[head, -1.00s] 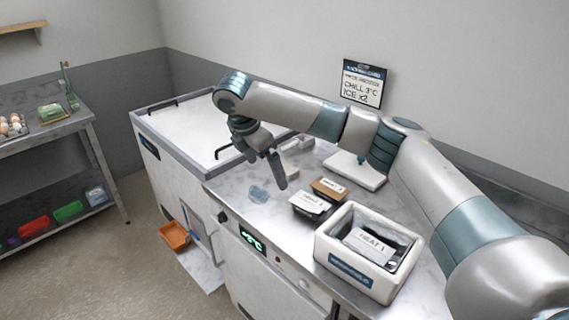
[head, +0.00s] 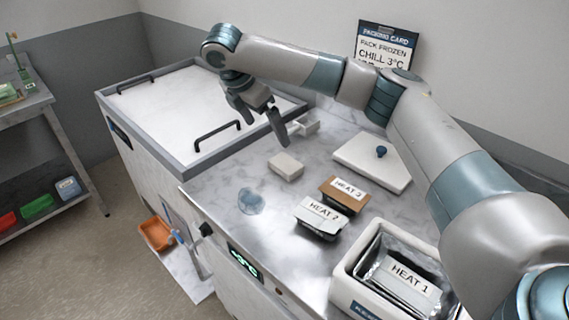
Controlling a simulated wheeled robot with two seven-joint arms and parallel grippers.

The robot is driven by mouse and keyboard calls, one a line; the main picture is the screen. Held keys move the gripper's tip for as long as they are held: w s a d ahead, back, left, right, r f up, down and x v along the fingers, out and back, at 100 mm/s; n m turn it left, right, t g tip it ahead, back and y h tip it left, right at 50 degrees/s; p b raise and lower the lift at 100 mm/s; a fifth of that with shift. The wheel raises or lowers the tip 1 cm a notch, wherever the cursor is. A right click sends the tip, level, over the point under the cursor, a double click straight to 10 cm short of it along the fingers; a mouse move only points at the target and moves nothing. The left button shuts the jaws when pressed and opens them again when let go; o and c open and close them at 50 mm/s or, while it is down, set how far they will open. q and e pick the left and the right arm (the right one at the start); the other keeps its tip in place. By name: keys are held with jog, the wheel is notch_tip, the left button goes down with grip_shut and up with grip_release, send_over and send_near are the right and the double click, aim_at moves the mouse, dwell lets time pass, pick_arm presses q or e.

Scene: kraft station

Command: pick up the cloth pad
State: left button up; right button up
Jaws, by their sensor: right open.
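A small pale beige block-like pad (head: 286,166), which looks like the cloth pad, lies flat on the marbled steel counter. My right gripper (head: 264,128) is above the counter, behind and left of the pad in the picture. Its two fingers are apart with nothing between them, and they do not touch the pad. My left gripper is out of view.
A crumpled translucent blue item (head: 250,201) lies nearer the counter's front edge. Packs HEAT 2 (head: 319,214) and HEAT 3 (head: 346,194), a white lid (head: 372,165) and a white box (head: 344,276) holding HEAT 1 stand right. A white chest with handles (head: 170,105) is left.

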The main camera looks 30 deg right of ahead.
jog(key=p, duration=0.2)
send_over(279, 168)
notch_tip(279, 168, down, 10)
jog(key=shift+s+a+f, duration=0.1)
jog(key=shift+a+f, duration=0.05)
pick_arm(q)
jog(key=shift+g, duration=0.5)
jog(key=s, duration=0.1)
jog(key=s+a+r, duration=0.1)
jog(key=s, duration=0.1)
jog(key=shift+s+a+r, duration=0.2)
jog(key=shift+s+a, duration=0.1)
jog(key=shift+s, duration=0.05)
pick_arm(e)
jog(key=shift+f, duration=0.4)
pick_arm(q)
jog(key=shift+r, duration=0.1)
